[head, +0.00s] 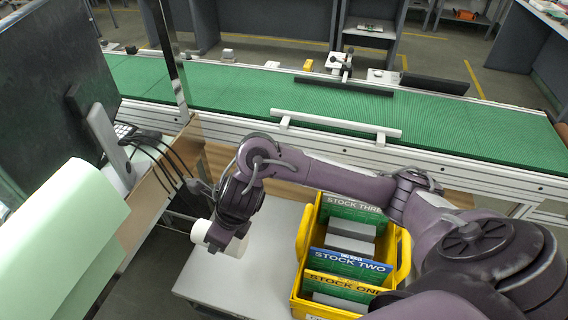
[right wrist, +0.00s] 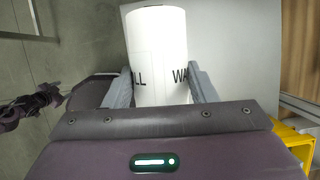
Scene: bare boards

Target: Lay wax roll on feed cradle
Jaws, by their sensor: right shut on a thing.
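The white wax roll (head: 220,238) is in my right gripper (head: 232,234), over the left part of a light grey tabletop. In the right wrist view, the roll (right wrist: 158,55) sits between the two grey fingers of my right gripper (right wrist: 160,85), which touch its sides. Parts of black lettering, "LL" and "WA", show on it. I cannot tell from these views how far the roll is above the tabletop. I cannot make out the feed cradle in either view. My left gripper is not seen in the head view; purple arm parts show at the left of the right wrist view.
A yellow crate (head: 301,238) with cards marked STOCK ONE, TWO and THREE stands right of the roll on the grey tabletop (head: 205,275). A green conveyor (head: 230,95) runs behind. A dark monitor (head: 50,75), cables and a pale green sheet (head: 65,235) are at left.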

